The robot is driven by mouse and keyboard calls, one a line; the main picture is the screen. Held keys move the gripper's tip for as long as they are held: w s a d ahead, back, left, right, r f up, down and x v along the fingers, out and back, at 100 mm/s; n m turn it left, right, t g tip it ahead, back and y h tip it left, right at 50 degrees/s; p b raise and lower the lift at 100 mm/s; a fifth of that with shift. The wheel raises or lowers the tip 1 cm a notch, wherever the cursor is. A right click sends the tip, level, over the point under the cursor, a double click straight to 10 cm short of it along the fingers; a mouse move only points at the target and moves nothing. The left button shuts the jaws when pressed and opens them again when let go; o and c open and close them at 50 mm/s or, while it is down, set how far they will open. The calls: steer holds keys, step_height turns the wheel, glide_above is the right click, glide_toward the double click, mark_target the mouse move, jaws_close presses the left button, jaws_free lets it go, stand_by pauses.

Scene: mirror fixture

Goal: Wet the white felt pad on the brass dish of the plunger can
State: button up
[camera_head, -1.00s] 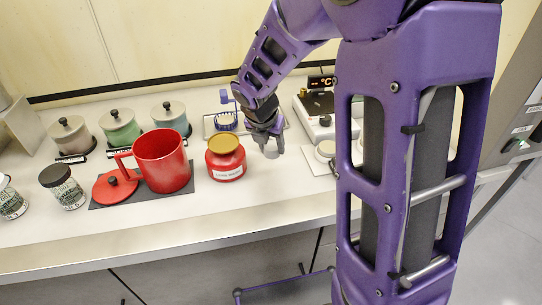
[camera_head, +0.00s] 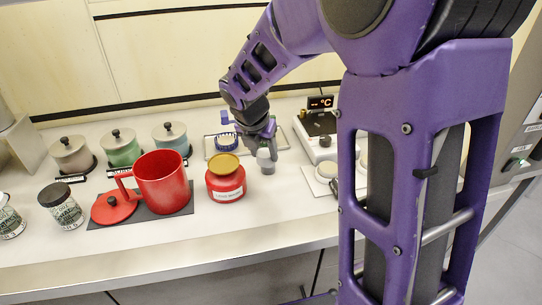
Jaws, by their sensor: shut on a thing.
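The plunger can (camera_head: 226,187) is red with a white label and stands upright on the counter. Its brass dish (camera_head: 224,164) sits on top and looks empty. My gripper (camera_head: 263,142) points down, to the right of the can and a little behind it. It is shut on a small grey cylindrical piece (camera_head: 266,161), which is beside the can and apart from it. I cannot tell whether the piece touches the counter. No white felt face shows; the underside of the piece is hidden.
A red mug (camera_head: 163,183) and red lid (camera_head: 114,207) are left of the can on a dark mat. A blue-rimmed brush (camera_head: 226,141) lies on a tray behind. A hotplate (camera_head: 318,133) and white round pieces (camera_head: 327,170) are at right. Lidded canisters (camera_head: 121,147) stand at back left.

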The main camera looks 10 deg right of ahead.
step_height(320, 180, up, 5)
glide_above(224, 163)
steer(key=shift+s+a+f, duration=0.15)
steer(key=shift+s+f, duration=0.1)
steer(key=shift+f, duration=0.2)
steer(key=shift+s+a+f, duration=0.15)
steer(key=shift+s+f, duration=0.05)
steer(key=shift+f, duration=0.2)
step_height(224, 163, down, 4)
steer(key=b, duration=0.3)
steer(key=shift+r, duration=0.1)
steer(key=shift+f+b, duration=0.5)
steer(key=shift+f, duration=0.6)
stand_by(1.1)
step_height(224, 163, up, 5)
steer(key=p, duration=0.4)
steer(key=shift+f, duration=0.1)
steer(key=shift+r, duration=1.15)
steer(key=shift+s, duration=0.1)
